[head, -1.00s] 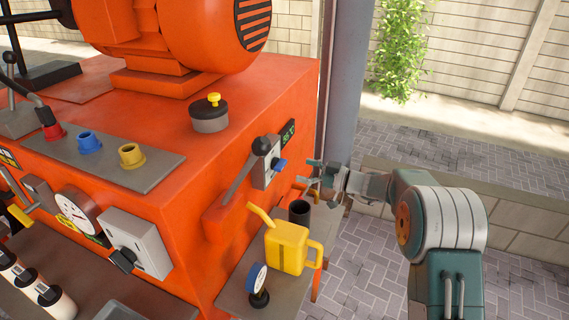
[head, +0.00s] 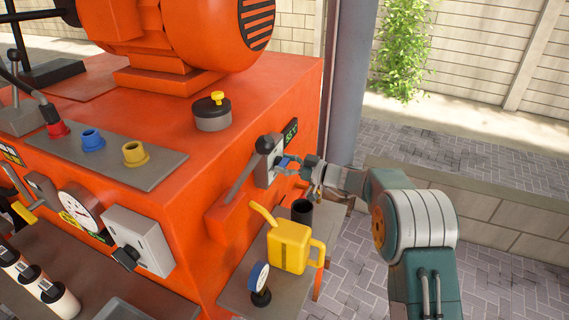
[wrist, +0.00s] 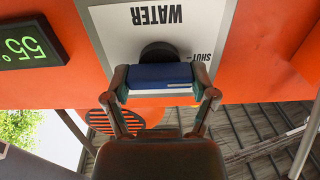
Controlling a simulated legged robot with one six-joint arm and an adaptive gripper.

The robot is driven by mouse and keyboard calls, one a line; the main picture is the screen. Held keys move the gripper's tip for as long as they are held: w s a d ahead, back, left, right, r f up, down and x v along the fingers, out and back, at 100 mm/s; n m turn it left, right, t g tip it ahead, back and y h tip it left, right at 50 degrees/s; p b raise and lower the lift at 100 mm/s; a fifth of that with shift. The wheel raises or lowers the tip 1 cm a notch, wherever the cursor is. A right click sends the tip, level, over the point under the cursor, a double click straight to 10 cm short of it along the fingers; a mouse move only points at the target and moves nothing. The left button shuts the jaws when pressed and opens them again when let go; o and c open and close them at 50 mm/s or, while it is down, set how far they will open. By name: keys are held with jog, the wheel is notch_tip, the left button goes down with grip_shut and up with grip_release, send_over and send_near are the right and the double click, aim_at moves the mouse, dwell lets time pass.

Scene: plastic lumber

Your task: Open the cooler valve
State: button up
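The cooler valve is a blue handle (head: 283,162) on a pale plate on the orange machine's right side. In the wrist view the blue handle (wrist: 160,74) lies crosswise in front of a dark round hub, on a plate lettered "WATER" (wrist: 157,15) and "SHUT". My gripper (head: 291,164) is at the handle. In the wrist view the fingers of my gripper (wrist: 162,82) are spread, one at each end of the handle. Any gap there is too small to judge, and I see no clear grip.
A green "55°" display (wrist: 30,45) sits beside the plate. A lever with a black knob (head: 265,145) stands just left of the valve. Below are a dark cup (head: 302,210) and a yellow oil can (head: 289,247) on a shelf. A grey post (head: 346,80) rises behind.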

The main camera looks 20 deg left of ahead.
jog(key=shift+m, duration=0.5)
jog(key=m, duration=0.3)
jog(key=shift+w+m, duration=0.15)
jog(key=shift+m, duration=0.25)
jog(key=m, duration=0.4)
jog(key=shift+w+m, duration=0.15)
jog(key=shift+m, duration=0.15)
jog(key=m, duration=0.4)
jog(key=shift+f, duration=0.15)
jog(key=shift+f+m, duration=0.15)
jog(key=shift+m, duration=1.75)
jog(key=o, duration=1)
jog(key=shift+w+f, duration=0.1)
jog(key=shift+o, duration=0.2)
